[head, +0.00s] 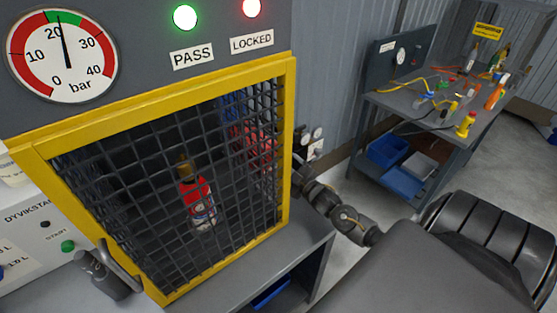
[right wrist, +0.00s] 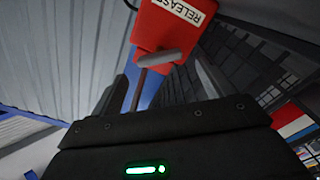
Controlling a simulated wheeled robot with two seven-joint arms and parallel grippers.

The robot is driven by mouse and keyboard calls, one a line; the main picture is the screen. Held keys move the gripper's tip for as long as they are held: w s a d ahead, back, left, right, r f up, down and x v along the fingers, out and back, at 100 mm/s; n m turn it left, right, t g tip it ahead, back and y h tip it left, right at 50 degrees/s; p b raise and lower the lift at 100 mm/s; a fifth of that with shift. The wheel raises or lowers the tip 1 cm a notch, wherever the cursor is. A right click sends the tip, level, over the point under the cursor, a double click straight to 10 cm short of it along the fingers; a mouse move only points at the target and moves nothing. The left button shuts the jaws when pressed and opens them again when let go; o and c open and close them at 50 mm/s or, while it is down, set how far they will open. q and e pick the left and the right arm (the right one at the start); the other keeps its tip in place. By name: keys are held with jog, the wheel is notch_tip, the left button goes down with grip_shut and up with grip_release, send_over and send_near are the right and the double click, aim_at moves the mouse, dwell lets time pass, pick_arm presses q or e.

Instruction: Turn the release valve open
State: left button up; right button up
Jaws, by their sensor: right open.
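In the right wrist view a red box labelled RELEASE (right wrist: 172,22) is at the top centre, with a grey lever bar (right wrist: 160,58) in front of it. A thin brownish stem runs down from the lever's left end. My right gripper (right wrist: 161,72) is open, its two fingers apart on either side of the lever in the picture. I cannot tell whether they touch it. In the head view my right arm reaches behind the cage's right side, and the valve cannot be made out there. My left gripper is not in view.
A yellow-framed mesh cage (head: 292,120) holds a red extinguisher (head: 196,197). Above it the gauge (head: 62,55) reads a little over 20 bar. The green PASS lamp (head: 185,17) and red LOCKED lamp (head: 252,7) are lit. A cluttered workbench (head: 405,101) stands at the right.

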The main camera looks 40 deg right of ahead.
jog(key=w, duration=0.3)
jog(key=shift+d+f, duration=0.1)
jog(key=shift+w+p, duration=0.3)
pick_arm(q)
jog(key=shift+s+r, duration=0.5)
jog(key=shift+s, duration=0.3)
pick_arm(e)
jog(key=shift+w, duration=0.1)
jog(key=shift+c, duration=0.3)
